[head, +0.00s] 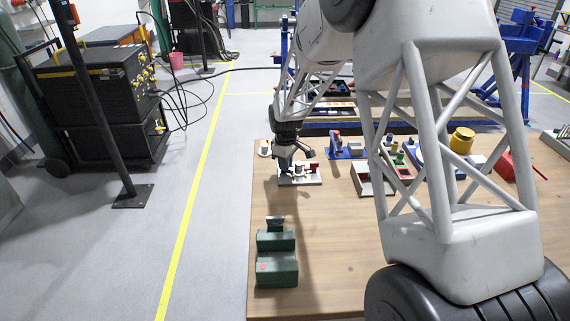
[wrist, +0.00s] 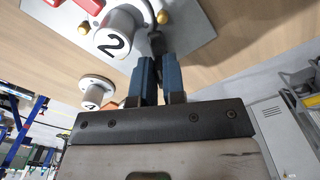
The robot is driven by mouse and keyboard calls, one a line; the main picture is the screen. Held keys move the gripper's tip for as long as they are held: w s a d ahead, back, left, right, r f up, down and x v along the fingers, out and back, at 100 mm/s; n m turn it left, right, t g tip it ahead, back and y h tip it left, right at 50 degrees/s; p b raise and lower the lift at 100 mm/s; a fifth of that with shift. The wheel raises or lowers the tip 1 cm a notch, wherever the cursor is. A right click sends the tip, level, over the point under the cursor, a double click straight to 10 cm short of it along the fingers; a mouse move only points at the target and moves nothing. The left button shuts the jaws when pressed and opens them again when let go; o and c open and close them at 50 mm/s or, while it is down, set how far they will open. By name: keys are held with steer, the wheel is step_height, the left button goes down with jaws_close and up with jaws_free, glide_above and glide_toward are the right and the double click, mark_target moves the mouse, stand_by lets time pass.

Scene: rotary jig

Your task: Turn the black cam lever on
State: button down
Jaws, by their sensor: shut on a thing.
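My gripper (wrist: 159,68) has its two blue fingers close together in the wrist view, shut on a dark part that looks like the black cam lever (wrist: 156,43). Most of the lever is hidden between the fingers. The lever is at a light grey plate (wrist: 195,22), which also carries a white cylinder marked 2 (wrist: 115,38) and a red part (wrist: 92,5). In the head view my gripper (head: 294,162) is low over this plate (head: 306,181) on the wooden table; the lever cannot be made out clearly there.
A separate white cylinder marked 4 (wrist: 97,88) stands beside the plate. Green blocks (head: 276,262) sit at the table's near left. A blue fixture (head: 345,150), a yellow cylinder (head: 461,141) and other fixtures stand to the right. The table between plate and green blocks is clear.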

steer(key=n, duration=0.6)
steer(key=shift+w, duration=0.25)
stand_by(0.4)
steer(key=c, duration=1.2)
jaws_free()
steer(key=shift+r, duration=0.15)
steer(key=shift+r, duration=3.75)
steer(key=shift+s+d+r, duration=0.1)
